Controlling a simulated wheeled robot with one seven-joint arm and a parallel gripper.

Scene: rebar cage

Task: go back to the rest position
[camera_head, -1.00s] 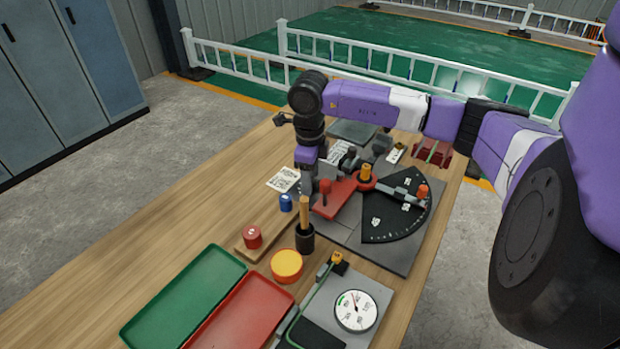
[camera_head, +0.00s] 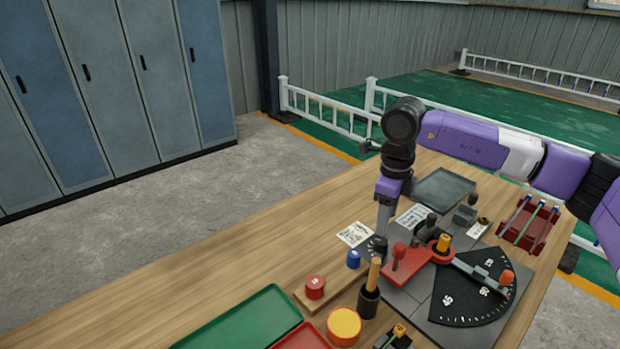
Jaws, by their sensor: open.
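My gripper (camera_head: 379,246) points down over the wooden bench, at the left edge of the grey bending plate (camera_head: 404,297). It is open, and I see nothing held in it. My arm reaches in from the right edge, above the back of the bench.
A black angle dial (camera_head: 470,305) lies right of the lever. A blue cap (camera_head: 354,259), a red button (camera_head: 315,286), a wooden-handled tool (camera_head: 374,275) and a green tray (camera_head: 240,325) are nearer. A red rack (camera_head: 528,222) stands back right. Lockers line the left.

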